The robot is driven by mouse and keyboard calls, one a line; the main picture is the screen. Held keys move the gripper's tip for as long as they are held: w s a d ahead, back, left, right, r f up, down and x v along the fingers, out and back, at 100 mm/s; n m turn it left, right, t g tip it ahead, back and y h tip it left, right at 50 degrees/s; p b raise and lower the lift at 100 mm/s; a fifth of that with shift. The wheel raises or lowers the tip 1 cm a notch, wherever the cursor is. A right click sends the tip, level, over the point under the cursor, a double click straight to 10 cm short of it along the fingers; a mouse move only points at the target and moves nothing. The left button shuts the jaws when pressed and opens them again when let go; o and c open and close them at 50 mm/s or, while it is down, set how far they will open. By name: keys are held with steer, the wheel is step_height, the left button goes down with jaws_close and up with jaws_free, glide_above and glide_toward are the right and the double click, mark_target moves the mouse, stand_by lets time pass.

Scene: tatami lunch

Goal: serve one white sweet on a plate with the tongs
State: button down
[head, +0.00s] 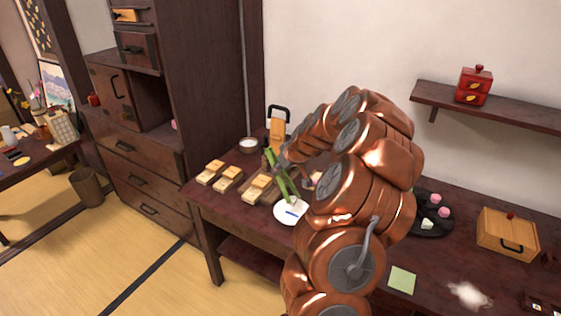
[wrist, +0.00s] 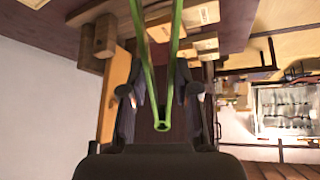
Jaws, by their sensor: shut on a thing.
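My gripper (wrist: 160,98) is shut on the green tongs (wrist: 147,75), whose closed end lies between the fingers in the wrist view. In the head view the tongs (head: 281,178) slant down beside the white plate (head: 285,217); I cannot tell whether they touch it. A blue mark shows on the plate, and no white sweet is visible on it. A white sweet (head: 428,225) sits with pink sweets (head: 443,199) on a dark round tray (head: 433,234) right of my arm. My arm hides part of that tray and of the table.
Several wooden blocks with pale tops (head: 228,179) stand on the dark table (head: 237,218) left of the plate. A white-topped bowl (head: 248,146) is behind them. A wooden box (head: 507,234), a green paper square (head: 402,280) and white powder (head: 468,294) lie to the right.

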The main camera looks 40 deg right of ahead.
steer(key=shift+f, duration=1.9)
steer(key=c, duration=1.2)
jaws_free()
steer(key=shift+c, duration=0.2)
step_height(320, 180, up, 10)
